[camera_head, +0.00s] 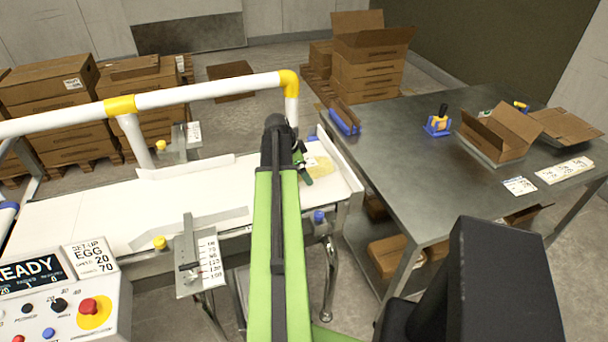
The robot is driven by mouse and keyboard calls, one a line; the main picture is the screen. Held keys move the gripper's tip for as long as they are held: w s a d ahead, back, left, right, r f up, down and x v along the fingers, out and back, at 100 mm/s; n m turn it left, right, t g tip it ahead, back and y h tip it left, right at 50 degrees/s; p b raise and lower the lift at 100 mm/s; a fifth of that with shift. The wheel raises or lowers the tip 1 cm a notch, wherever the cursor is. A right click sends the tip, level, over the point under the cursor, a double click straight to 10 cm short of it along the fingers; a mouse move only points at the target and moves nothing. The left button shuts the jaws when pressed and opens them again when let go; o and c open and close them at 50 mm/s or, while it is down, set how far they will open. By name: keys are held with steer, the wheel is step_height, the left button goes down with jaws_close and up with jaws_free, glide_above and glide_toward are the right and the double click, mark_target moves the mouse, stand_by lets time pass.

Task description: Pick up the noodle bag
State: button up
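A pale yellow bag (320,167), which looks like the noodle bag, lies at the right end of the white belt (90,220). My green and black arm reaches out over the belt from the bottom of the picture and hides part of that end. My gripper (303,168) is at the left side of the bag, close to it or touching it; I cannot tell which. The arm mostly hides the fingers, so whether they are open or shut does not show.
A white rail with yellow joints (190,95) runs behind the belt. A control panel (60,300) stands at the lower left. A metal table (420,150) on the right holds an open carton (500,132), a tape dispenser (438,122) and labels. Stacked cartons (368,65) stand behind.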

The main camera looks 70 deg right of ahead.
steer(key=shift+c, duration=0.4)
steer(key=c, duration=1.9)
steer(key=shift+r, duration=0.15)
steer(key=shift+c, duration=0.2)
step_height(320, 180, up, 18)
steer(key=p, duration=1.8)
